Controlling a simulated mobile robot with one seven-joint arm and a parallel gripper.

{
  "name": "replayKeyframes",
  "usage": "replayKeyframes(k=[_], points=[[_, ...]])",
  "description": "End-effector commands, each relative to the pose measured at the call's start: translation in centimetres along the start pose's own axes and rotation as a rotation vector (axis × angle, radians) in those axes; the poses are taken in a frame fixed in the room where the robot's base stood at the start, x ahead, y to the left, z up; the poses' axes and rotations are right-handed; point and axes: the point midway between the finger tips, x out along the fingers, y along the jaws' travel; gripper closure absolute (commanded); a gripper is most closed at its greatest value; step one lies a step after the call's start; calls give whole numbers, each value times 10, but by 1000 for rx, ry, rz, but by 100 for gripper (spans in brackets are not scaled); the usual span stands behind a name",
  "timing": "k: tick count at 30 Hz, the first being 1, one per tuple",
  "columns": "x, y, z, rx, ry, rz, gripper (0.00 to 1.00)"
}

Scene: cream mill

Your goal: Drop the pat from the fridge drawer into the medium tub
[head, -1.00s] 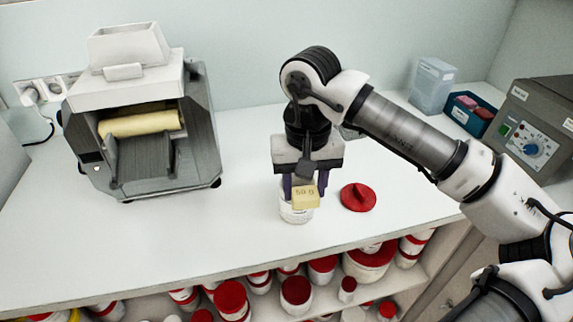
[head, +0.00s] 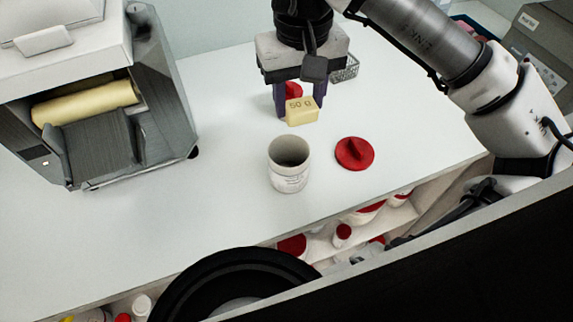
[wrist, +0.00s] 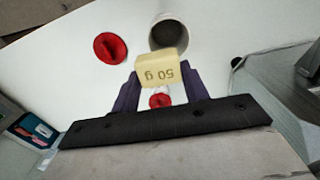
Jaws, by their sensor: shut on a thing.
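My gripper (head: 299,108) is shut on a pale yellow pat (head: 302,111) marked "50 g", which also shows between the fingers in the wrist view (wrist: 161,70). The pat is held up above the counter, behind the open white tub (head: 289,178) in the head view. The tub stands upright on the counter with its mouth uncovered; its dark opening shows beyond the pat in the wrist view (wrist: 169,34). The pat is apart from the tub and not over its mouth in the head view. A red lid (head: 355,153) lies on the counter to the right of the tub.
A grey machine with a yellow roll (head: 86,102) stands at the left. A small wire basket (head: 345,68) and a red item (head: 292,90) are behind my gripper. Red-lidded tubs (head: 292,246) fill the shelf below the counter's front edge. The counter left of the tub is clear.

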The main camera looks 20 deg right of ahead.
Motion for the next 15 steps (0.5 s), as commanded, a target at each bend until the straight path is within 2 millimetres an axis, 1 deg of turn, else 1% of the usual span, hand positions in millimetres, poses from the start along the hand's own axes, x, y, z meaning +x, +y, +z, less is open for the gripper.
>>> replayKeyframes(k=[1, 6, 10, 15], points=[[9, 0, 0, 0, -1, 1, 78], [27, 0, 0, 0, 0, 1, 78], [33, 0, 0, 0, 1, 0, 78], [33, 0, 0, 0, 1, 0, 78]])
